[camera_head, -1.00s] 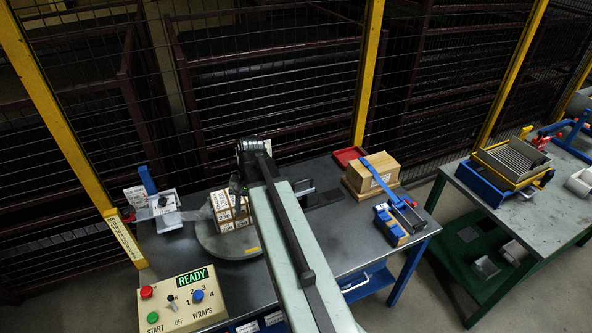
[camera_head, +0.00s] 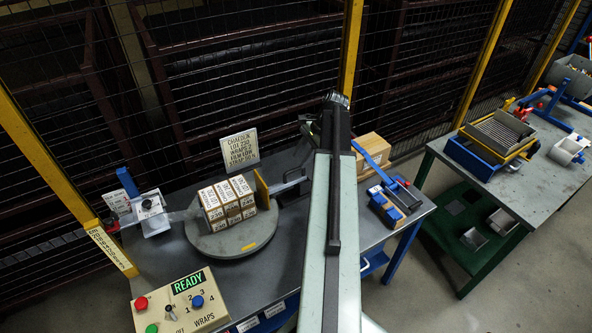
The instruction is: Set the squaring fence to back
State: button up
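An upright tan plate, which looks like the squaring fence (camera_head: 262,188), stands at the right edge of the round grey turntable (camera_head: 231,243). A grey bar (camera_head: 292,184) runs to the right from behind it. A block of stacked printed cartons (camera_head: 228,203) sits on the turntable just left of the plate. I cannot read any position mark for the fence. My arm rises through the middle of the picture, right of the turntable. Only a small part near my gripper (camera_head: 310,128) shows left of the arm's far end; the fingers are too hidden to judge, and nothing held is visible.
A control box (camera_head: 182,305) with a lit READY sign stands front left. A lettered card (camera_head: 239,150) stands behind the cartons. A blue-handled tool (camera_head: 396,197) and a wooden block (camera_head: 374,150) lie right of my arm. Mesh fencing (camera_head: 230,70) closes off the back.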

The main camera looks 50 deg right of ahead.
aim_at(296, 169)
jog(key=b+x, duration=0.3)
jog(key=x, duration=0.2)
jog(key=shift+f, duration=0.1)
grip_shut()
dwell(1.2)
